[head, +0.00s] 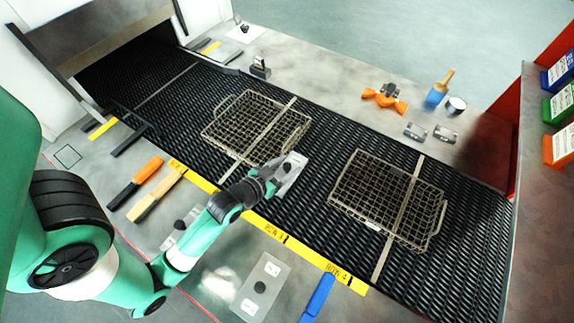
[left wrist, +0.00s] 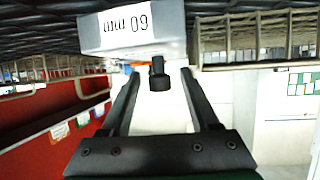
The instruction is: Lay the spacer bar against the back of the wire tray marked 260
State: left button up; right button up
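A grey block labelled 60 mm (head: 291,174), likely a spacer bar, sits on the belt by the near right corner of the left wire tray. In the left wrist view the block (left wrist: 110,28) shows its label upside down. My left gripper (head: 268,181) is at the block. Its fingers (left wrist: 160,82) stand on both sides of a black knob (left wrist: 158,75), with gaps visible. The left wire tray (head: 248,127) and the right wire tray (head: 385,197) are both on the mesh belt. I cannot read 260 on either. My right gripper is not in view.
Flat plates with knobs (head: 262,285), an orange-handled tool (head: 137,182) and a blue bar (head: 317,298) lie on the near ledge. A brush (head: 439,89) and orange clamp (head: 384,97) are on the far ledge. Bare belt (head: 325,150) lies between the trays.

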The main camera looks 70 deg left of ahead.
pick_arm(q)
jog(key=shift+r, duration=0.2)
jog(key=shift+s+d+r, duration=0.15)
jog(key=shift+s, duration=0.1)
jog(key=p+v, duration=0.1)
jog(key=v, duration=1)
jog(key=shift+s+p, duration=0.15)
jog(key=shift+p, duration=0.25)
